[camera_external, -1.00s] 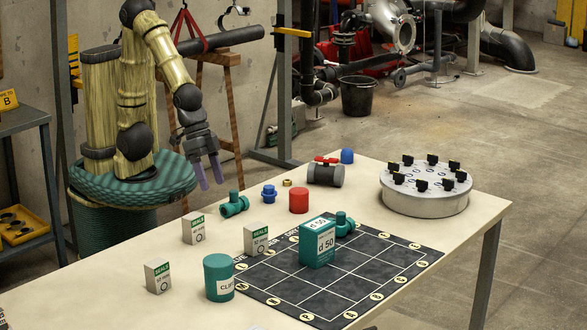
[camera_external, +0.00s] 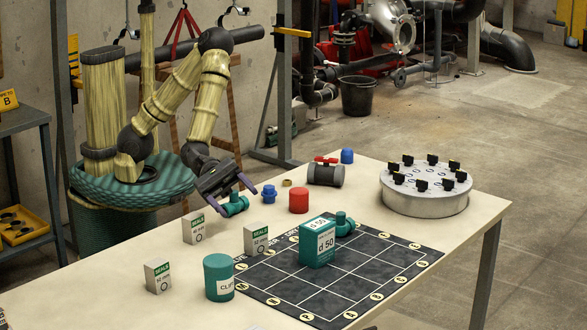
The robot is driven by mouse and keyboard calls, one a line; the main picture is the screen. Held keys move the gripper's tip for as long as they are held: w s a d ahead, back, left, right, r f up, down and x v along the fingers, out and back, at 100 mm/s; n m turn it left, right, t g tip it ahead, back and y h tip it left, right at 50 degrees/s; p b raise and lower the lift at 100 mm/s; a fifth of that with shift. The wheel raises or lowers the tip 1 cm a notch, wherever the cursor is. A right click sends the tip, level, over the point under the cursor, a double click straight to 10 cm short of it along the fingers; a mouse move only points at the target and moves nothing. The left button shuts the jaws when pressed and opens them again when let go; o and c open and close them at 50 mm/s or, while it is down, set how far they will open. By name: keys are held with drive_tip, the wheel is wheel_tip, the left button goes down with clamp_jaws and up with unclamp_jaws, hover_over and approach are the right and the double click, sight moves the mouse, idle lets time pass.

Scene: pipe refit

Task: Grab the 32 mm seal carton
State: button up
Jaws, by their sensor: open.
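Three small white and green seal cartons stand upright on the table: one at the back left (camera_external: 194,228), one at the front left (camera_external: 158,276), and one by the mat's left edge (camera_external: 256,239). The print is small; the one by the mat seems to read 32 mm, but I cannot be sure. My gripper (camera_external: 240,204) is open and empty, its purple fingers spread. In the picture it overlaps the green fitting (camera_external: 235,206), behind and above the cartons, apart from all of them.
A green CLIPS tub (camera_external: 219,291) stands between the front cartons and the dark grid mat (camera_external: 340,292). A teal d 50 box (camera_external: 317,252) is on the mat. A blue fitting (camera_external: 269,194) and a red cap (camera_external: 299,200) stand behind. A round grey turntable (camera_external: 425,207) is at right.

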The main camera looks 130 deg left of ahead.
sight(256, 239)
drive_tip(key=a+r+n+t+y, duration=0.2)
drive_tip(key=a+r+n+t, duration=0.15)
drive_tip(key=n, duration=0.35)
drive_tip(key=shift+g, duration=0.25)
drive_tip(key=f, duration=0.4)
drive_tip(key=shift+w+d+f, duration=0.1)
drive_tip(key=shift+w+f, duration=0.25)
drive_tip(key=shift+f, duration=0.1)
drive_tip(key=shift+f+b, duration=0.8)
drive_tip(key=shift+f, duration=2)
